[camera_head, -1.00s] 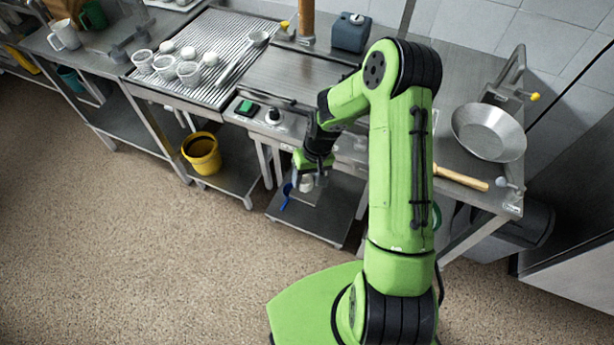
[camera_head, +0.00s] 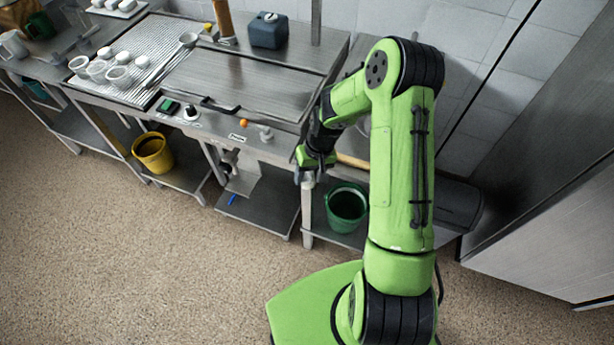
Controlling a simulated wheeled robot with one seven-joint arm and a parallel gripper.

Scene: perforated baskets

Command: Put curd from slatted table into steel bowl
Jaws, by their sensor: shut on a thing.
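My gripper (camera_head: 307,176) is low at the front edge of the steel counter, left of my arm's upright link. It is shut on a small pale piece, the curd, which is hard to make out against the table leg behind it. The slatted table (camera_head: 165,38) is at the upper left. On it stand several white perforated baskets (camera_head: 119,78) and white curd pieces (camera_head: 105,52). The steel bowl is mostly or wholly hidden behind my arm; I cannot make it out clearly.
A ladle (camera_head: 188,40) lies on the slatted table. A dark blue canister (camera_head: 268,30) stands at the back of the counter. A yellow bucket (camera_head: 153,153) and a green bucket (camera_head: 347,206) are on the lower shelves. The floor in front is clear.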

